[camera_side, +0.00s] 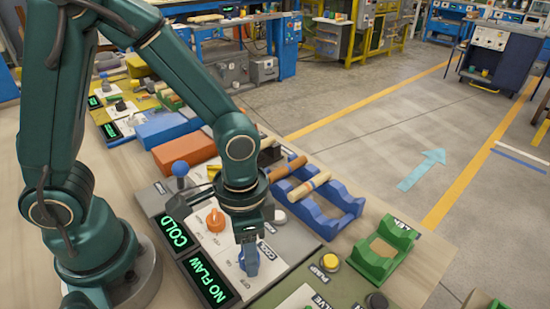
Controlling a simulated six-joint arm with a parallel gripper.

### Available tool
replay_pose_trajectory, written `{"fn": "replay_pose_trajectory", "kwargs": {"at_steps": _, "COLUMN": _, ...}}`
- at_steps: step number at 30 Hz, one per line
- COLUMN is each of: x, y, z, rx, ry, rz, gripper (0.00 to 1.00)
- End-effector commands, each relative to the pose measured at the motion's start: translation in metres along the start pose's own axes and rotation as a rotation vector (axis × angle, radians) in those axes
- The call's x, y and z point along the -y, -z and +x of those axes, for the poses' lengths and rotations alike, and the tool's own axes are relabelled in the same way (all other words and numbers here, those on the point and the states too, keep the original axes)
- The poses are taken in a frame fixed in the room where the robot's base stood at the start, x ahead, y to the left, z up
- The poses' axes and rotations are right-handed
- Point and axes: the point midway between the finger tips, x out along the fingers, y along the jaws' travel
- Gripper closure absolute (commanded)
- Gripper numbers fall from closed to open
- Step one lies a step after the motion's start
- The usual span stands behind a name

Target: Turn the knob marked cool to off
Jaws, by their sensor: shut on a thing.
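The knob marked cool (249,263) is blue and sits on a white plate with the label "COOL" on its right side. My gripper (248,246) points down over this knob and is shut on it. The gripper's fingers hide the upper part of the knob. Small marks sit around the knob, but I cannot read which one it points to. An orange knob (215,220) is on another white plate just behind and to the left.
A blue-topped lever (180,169) stands behind. A blue rack (318,205) with wooden rods, a green cradle (385,250) and a yellow button (330,262) are to the right.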

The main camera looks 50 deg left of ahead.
Motion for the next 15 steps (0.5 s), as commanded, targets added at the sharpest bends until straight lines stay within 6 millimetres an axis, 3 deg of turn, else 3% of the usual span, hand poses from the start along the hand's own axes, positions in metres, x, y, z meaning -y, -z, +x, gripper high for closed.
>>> {"fn": "replay_pose_trajectory", "kwargs": {"at_steps": 15, "x": -0.0001, "y": -0.0002, "z": -0.0004, "rx": 0.001, "ry": 0.0, "rz": -0.417, "gripper": 1.0}}
